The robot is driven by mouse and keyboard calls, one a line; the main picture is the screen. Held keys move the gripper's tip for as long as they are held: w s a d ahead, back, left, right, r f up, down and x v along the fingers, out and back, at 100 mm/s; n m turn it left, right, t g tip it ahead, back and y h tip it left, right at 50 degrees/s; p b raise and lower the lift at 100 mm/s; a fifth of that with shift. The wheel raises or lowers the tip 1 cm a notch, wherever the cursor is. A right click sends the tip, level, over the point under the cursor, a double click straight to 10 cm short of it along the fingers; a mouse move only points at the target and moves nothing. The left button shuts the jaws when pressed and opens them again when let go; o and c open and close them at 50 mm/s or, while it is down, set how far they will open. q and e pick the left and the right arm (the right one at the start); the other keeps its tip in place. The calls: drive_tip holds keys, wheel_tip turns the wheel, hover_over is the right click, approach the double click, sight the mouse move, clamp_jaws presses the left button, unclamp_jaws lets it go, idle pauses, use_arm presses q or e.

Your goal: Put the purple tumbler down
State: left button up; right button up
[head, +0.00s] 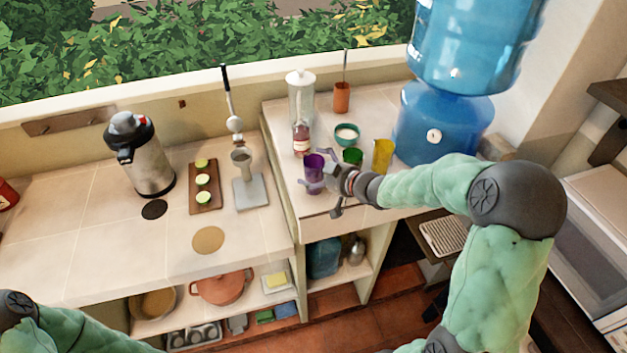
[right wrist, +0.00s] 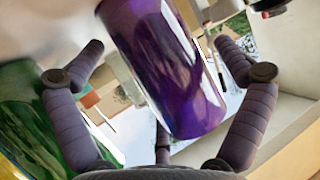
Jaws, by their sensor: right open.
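The purple tumbler (head: 314,174) stands on the raised right part of the counter. My right gripper (head: 320,168) is at its right side, with its fingers spread around it. In the right wrist view the purple tumbler (right wrist: 165,65) appears tilted and fills the middle, between the open fingers (right wrist: 165,85). Gaps show on both sides of it. I cannot tell whether its base fully touches the counter. Only part of my left arm shows at the lower left; its gripper is out of the picture.
A green tumbler (head: 352,157) and a yellow tumbler (head: 383,155) stand close by on the right. The blue water dispenser (head: 440,122) stands at the right. The counter's front edge is near.

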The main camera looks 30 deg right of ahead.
drive_tip(key=shift+w, duration=0.15)
drive_tip(key=c, duration=1.4)
drive_tip(key=shift+c, duration=0.5)
drive_tip(key=shift+r, duration=0.15)
